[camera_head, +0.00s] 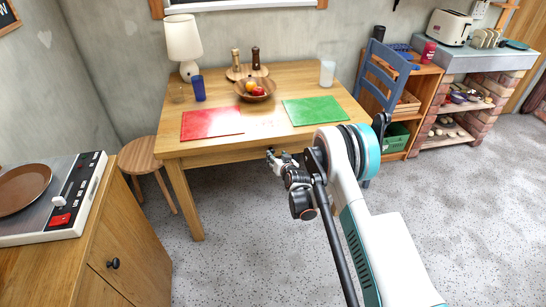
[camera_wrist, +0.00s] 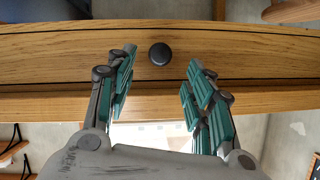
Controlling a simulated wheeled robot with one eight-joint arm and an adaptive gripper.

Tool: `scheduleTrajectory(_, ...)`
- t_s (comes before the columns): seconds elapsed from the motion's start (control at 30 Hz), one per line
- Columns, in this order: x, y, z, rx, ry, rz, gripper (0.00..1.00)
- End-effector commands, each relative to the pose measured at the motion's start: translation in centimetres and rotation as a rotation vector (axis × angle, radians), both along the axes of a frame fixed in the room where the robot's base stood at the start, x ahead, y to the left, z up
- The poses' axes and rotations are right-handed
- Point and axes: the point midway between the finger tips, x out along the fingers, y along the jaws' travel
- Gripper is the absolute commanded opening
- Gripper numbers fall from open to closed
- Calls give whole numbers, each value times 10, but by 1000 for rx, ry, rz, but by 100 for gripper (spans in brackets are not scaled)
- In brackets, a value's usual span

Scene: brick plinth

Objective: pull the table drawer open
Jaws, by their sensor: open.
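The wooden table (camera_head: 258,122) stands against the wall. A round dark drawer knob (camera_wrist: 160,54) shows on its wooden drawer front (camera_wrist: 60,58) in the wrist view. The drawer looks shut, with a thin dark seam along it. My gripper (camera_wrist: 161,62) is open, its two green-padded fingers on either side of the knob and slightly short of it. I cannot tell that either finger touches the knob. In the head view my gripper (camera_head: 274,157) is at the front edge of the table; there the knob is hidden behind it.
On the table are a red mat (camera_head: 211,122), a green mat (camera_head: 315,110), a fruit bowl (camera_head: 255,90), a blue cup (camera_head: 198,88) and a lamp (camera_head: 184,42). A stool (camera_head: 141,155) stands left, a blue chair (camera_head: 382,73) right. Floor in front is clear.

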Motion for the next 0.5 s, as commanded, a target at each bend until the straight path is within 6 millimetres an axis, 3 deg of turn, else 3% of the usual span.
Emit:
scheduleTrajectory(0.2,33,13,-17,0,0,0,48)
scheduleTrajectory(0.5,52,21,-23,0,0,0,48)
